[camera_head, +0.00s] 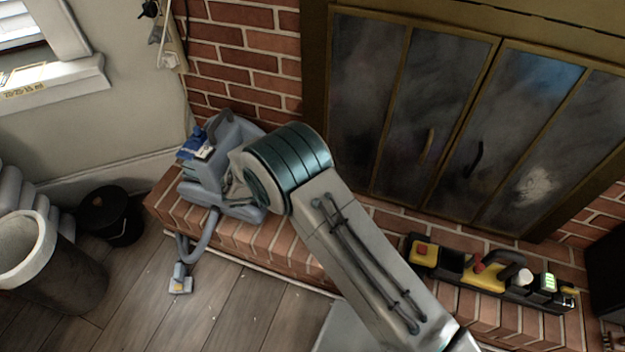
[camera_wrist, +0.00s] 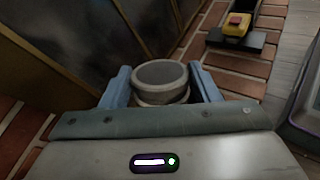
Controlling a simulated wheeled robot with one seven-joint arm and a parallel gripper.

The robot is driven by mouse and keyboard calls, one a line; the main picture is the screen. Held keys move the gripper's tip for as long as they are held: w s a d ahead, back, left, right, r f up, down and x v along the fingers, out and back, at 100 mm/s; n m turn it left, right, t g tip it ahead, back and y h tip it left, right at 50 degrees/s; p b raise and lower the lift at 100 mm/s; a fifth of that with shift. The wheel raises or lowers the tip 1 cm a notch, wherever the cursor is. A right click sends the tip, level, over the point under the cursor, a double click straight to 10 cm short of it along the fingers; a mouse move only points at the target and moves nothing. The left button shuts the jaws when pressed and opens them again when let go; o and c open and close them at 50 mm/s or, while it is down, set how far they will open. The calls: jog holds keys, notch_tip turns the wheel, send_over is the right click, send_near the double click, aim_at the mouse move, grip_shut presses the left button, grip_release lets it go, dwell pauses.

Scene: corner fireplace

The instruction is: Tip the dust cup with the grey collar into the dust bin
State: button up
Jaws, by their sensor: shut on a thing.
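In the wrist view, a round cup with a grey rim or collar (camera_wrist: 160,74) sits between the two blue fingers of my gripper (camera_wrist: 160,88). The gripper is shut on it. The cup's lower part is hidden behind the gripper body, and its contents cannot be made out. In the head view my arm hides the gripper and the cup. At the left of the head view stand a tall, wide-rimmed, open-topped bin (camera_head: 62,275) and a small black bucket (camera_head: 112,216); I cannot tell which is the dust bin. Both are apart from my arm.
A blue-grey machine with a hose (camera_head: 215,165) stands on the raised brick hearth (camera_head: 285,240). Closed fireplace doors (camera_head: 450,120) rise behind. A black tray with yellow and red parts (camera_head: 485,280) lies on the right of the hearth. The wood floor (camera_head: 190,320) is mostly clear.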

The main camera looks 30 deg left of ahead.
notch_tip(320, 180, down, 5)
jog(key=m+g+y+b, duration=0.1)
jog(key=m+y+b, duration=0.1)
jog(key=y+b, duration=0.1)
jog(key=shift+d+y+b, duration=0.15)
jog(key=shift+y+b, duration=0.15)
jog(key=shift+b, duration=0.1)
jog(key=shift+r, duration=0.15)
jog(key=shift+f+g+y+b, duration=0.35)
jog(key=shift+y+b, duration=0.15)
jog(key=shift+b, duration=0.25)
dwell(0.3)
jog(key=shift+f+m+y+b, duration=0.2)
jog(key=shift+m+y+b, duration=0.1)
jog(key=shift+b, duration=0.15)
jog(key=shift+d+f+y+b, duration=0.1)
jog(key=shift+f+y+b, duration=0.2)
jog(key=shift+b, duration=0.5)
dwell(0.4)
jog(key=shift+d+f+m+g+y+b, duration=0.1)
jog(key=shift+f+m+g+y+b, duration=0.4)
jog(key=shift+b, duration=1.7)
jog(key=shift+d+f+m+t+y+b, duration=0.15)
jog(key=shift+f+y+b, duration=0.65)
jog(key=shift+b, duration=1.4)
